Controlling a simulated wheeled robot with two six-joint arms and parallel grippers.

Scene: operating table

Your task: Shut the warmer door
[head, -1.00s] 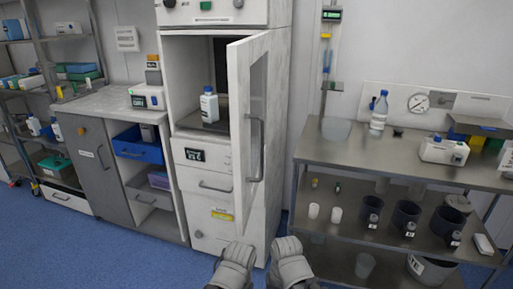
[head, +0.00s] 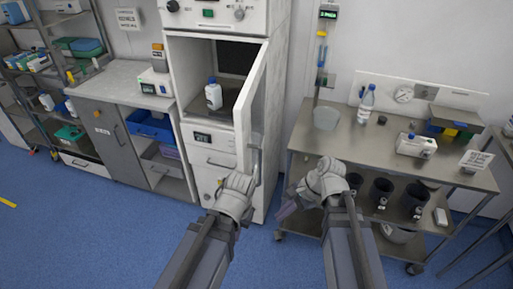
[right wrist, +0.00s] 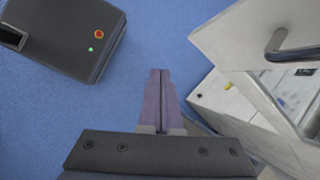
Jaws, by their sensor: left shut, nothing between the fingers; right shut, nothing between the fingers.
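The warmer (head: 282,75) is a tall white cabinet at the centre of the head view. Its door (head: 250,100) stands open, swung out toward me from the right side, with a vertical handle (head: 256,160). The door also shows at the right of the right wrist view (right wrist: 240,35). A white bottle with a blue cap (head: 213,96) stands inside. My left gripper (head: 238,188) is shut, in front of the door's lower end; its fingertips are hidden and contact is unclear. My right gripper (head: 287,210) is shut and empty, right of the door; its fingers (right wrist: 160,85) are together.
A steel bench (head: 345,143) with bottles, dark cups and devices stands at the right. A grey counter (head: 110,82) with blue bins stands left of the warmer, and a shelf rack (head: 40,75) is further left. The blue floor (head: 110,235) in front is clear.

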